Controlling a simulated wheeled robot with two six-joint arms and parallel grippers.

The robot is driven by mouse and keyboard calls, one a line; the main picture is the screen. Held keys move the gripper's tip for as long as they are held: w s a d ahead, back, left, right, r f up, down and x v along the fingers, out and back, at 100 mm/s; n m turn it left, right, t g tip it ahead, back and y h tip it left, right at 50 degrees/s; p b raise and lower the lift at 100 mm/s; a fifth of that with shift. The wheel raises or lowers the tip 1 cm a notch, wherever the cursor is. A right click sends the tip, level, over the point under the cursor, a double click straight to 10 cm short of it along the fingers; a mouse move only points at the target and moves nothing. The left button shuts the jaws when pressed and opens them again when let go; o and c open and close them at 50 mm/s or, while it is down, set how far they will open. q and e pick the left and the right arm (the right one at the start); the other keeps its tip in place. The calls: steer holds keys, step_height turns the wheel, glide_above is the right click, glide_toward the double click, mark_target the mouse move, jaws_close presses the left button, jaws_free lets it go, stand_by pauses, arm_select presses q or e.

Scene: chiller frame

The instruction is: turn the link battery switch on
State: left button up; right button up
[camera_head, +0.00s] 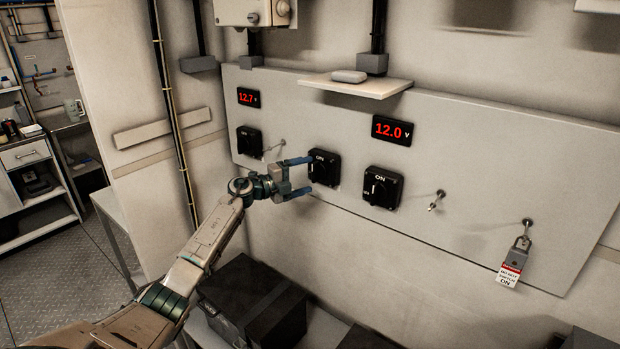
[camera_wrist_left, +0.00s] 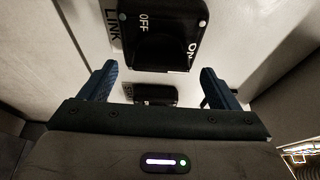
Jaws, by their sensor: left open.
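The link battery switch (camera_head: 325,168) is the middle of three black rotary switches on the grey wall panel. In the left wrist view the link switch (camera_wrist_left: 160,36) shows OFF and ON marks, with part of a LINK label beside it. Its knob is dark and I cannot tell which mark it points to. My left gripper (camera_head: 308,175) is open, with its blue fingers pointing at this switch. In the wrist view the fingers (camera_wrist_left: 158,71) are apart, nothing is between their tips, and I cannot tell whether they touch the switch. My right gripper is out of view.
Other switches sit at the left (camera_head: 249,141) and right (camera_head: 383,187). Red displays read 12.7 (camera_head: 248,97) and 12.0 (camera_head: 392,130). A small shelf (camera_head: 345,87) juts out above. A padlock (camera_head: 520,252) with a tag hangs at right. Dark boxes (camera_head: 252,300) stand below the panel.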

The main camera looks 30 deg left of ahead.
arm_select(q)
steer(key=b+v, duration=0.3)
steer(key=v, duration=0.5)
steer(key=shift+s, duration=0.15)
steer(key=shift+f, duration=0.1)
